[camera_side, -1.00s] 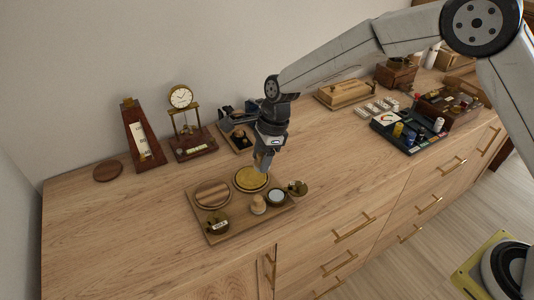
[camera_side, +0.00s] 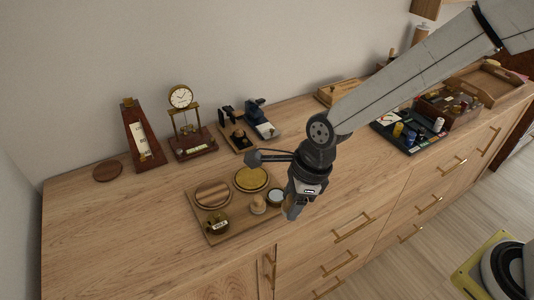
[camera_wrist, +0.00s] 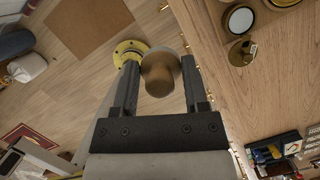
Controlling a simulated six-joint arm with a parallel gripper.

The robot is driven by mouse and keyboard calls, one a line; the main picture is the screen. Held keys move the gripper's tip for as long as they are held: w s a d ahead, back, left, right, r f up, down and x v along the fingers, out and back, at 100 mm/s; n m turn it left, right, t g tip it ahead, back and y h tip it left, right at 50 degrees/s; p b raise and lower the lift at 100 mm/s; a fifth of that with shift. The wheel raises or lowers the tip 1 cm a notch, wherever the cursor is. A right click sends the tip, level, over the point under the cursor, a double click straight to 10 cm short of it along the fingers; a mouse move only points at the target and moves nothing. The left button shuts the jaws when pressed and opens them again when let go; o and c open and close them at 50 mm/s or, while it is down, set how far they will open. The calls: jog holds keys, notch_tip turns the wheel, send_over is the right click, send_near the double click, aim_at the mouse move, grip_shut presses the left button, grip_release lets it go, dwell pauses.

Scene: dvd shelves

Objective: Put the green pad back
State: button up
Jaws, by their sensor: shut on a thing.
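My gripper (camera_side: 291,212) is held out past the tray's right end, near the dresser's front edge. In the wrist view my gripper (camera_wrist: 159,85) is shut on a brown rounded knob (camera_wrist: 158,80) with a greyish disc behind it; no green shows on it. I cannot make out a clearly green pad. The tray (camera_side: 232,232) holds a brown round disc (camera_side: 212,194), an olive-gold round pad (camera_side: 251,179), a pale wooden knob (camera_side: 258,204), a pale-faced round piece (camera_side: 276,196) and a brass labelled pot (camera_side: 217,225). A small brass piece (camera_wrist: 242,53) sits beside the tray's edge.
A metronome (camera_side: 142,138), a clock (camera_side: 188,120) and a black device (camera_side: 262,120) stand along the back. A dark board (camera_side: 410,142) with coloured cylinders lies at the right.

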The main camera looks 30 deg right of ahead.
jog(key=w+a+f, duration=0.4)
jog(key=w, duration=0.4)
send_over(235, 218)
jog(key=d, duration=0.1)
jog(key=shift+s+d+f, duration=0.1)
jog(key=shift+s+f, duration=0.1)
jog(key=shift+f, duration=1.15)
jog(key=shift+s+f, duration=0.15)
jog(key=shift+f, duration=1.2)
jog(key=shift+f, duration=0.1)
jog(key=shift+w+f, duration=0.15)
jog(key=shift+f, duration=1.6)
jog(key=shift+f, duration=0.1)
jog(key=o, duration=1.2)
jog(key=shift+o, duration=0.2)
